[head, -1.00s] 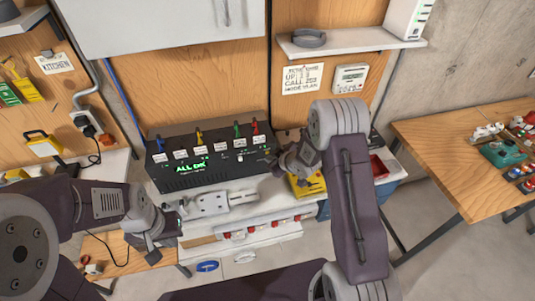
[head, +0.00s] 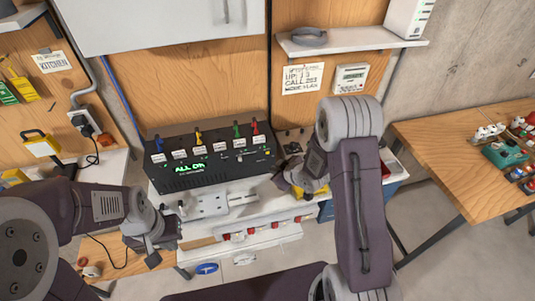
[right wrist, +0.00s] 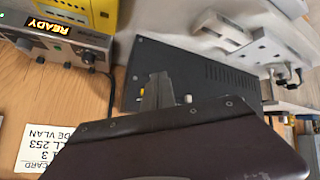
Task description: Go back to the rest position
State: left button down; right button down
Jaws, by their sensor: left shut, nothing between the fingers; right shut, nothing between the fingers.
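My left gripper (head: 176,210) is in front of the lower left of the black console, beside a pale grey bracket-like part (head: 212,204); its fingers are small here and it holds nothing visible. My right gripper (head: 280,179) is near the console's right front corner, with its arm bent above it. In the right wrist view its fingers (right wrist: 155,92) are together and empty, in front of the dark console case (right wrist: 190,75). I cannot tell how far apart they are.
A yellow object (head: 305,191) is partly hidden behind my right gripper. A device with a "READY" display (right wrist: 50,38) shows in the right wrist view. A wooden table (head: 450,155) stands at right.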

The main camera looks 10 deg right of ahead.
dwell(0.5)
jog(key=s+d+f+m+g+h+b, duration=0.1)
jog(key=s+f+m+g+b, duration=0.1)
jog(key=s, duration=0.9)
jog(key=s+d+f+m+g+h+b, duration=0.1)
jog(key=s+f+m+g+h+b, duration=0.1)
jog(key=s+m+g+b, duration=0.3)
jog(key=s+f+m+b, duration=0.1)
jog(key=s+b, duration=0.3)
jog(key=s, duration=0.2)
jog(key=shift+s+g, duration=0.15)
jog(key=shift+g, duration=0.15)
jog(key=shift+s+d, duration=0.1)
